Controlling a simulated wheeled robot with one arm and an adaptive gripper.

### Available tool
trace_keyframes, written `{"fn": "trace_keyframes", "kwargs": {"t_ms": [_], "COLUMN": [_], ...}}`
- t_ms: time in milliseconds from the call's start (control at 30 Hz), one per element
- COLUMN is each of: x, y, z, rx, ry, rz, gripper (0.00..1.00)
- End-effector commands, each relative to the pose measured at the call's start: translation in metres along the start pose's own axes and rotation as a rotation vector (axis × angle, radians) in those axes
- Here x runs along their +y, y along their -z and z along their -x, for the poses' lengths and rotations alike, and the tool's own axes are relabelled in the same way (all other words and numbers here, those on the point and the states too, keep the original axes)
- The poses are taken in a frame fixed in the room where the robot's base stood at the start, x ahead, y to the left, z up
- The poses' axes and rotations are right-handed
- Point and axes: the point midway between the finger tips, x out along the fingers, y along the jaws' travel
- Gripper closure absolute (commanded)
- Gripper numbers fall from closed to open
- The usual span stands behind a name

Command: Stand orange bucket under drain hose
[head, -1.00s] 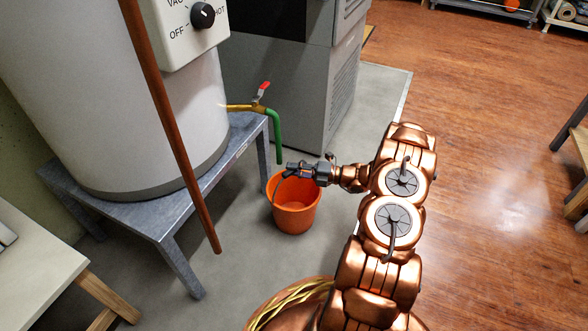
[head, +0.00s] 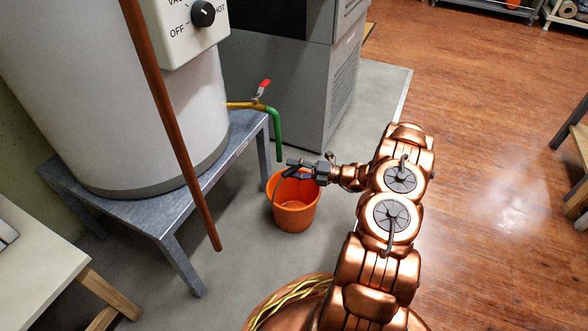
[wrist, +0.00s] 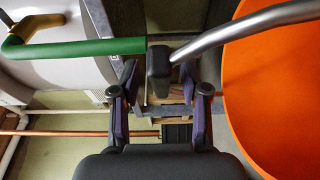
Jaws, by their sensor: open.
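The orange bucket (head: 293,216) stands upright on the grey floor, just in front of the table's right leg. The green drain hose (head: 278,140) hangs from a brass valve with a red lever; its end is near the bucket's back rim. I cannot tell whether it is directly over the opening. My gripper (head: 291,169) is over the bucket's rim. In the wrist view my gripper (wrist: 160,95) is open, with the dark grip of the bucket's metal handle (wrist: 245,28) between or just beyond its fingertips. The orange bucket wall (wrist: 280,85) fills the right side there, and the green hose (wrist: 75,47) ends close to the grip.
A white tank (head: 150,110) stands on a grey metal table (head: 185,215) at left. A copper pipe (head: 165,110) slants in front of it. A grey cabinet (head: 285,90) stands behind the bucket. The wooden floor (head: 480,160) at right is clear.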

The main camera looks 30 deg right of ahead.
Motion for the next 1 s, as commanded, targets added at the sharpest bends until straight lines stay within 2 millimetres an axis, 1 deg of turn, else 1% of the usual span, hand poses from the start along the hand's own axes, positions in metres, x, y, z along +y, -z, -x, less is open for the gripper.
{"fn": "trace_keyframes", "kwargs": {"t_ms": [167,267,367,700,900,1000], "x": [0.0,0.0,0.0,0.0,0.0,0.0], "y": [0.0,-0.001,-0.001,-0.001,-0.001,-0.001], "z": [0.002,0.01,0.024,0.089,0.112,0.118], "rx": [-0.001,-0.002,-0.005,-0.004,-0.002,-0.002], "ry": [0.0,0.0,0.0,0.0,0.001,0.001], "rz": [0.0,0.001,0.001,0.003,0.001,0.001], "gripper": [0.55,0.55,0.55,0.55,0.55,0.55]}}
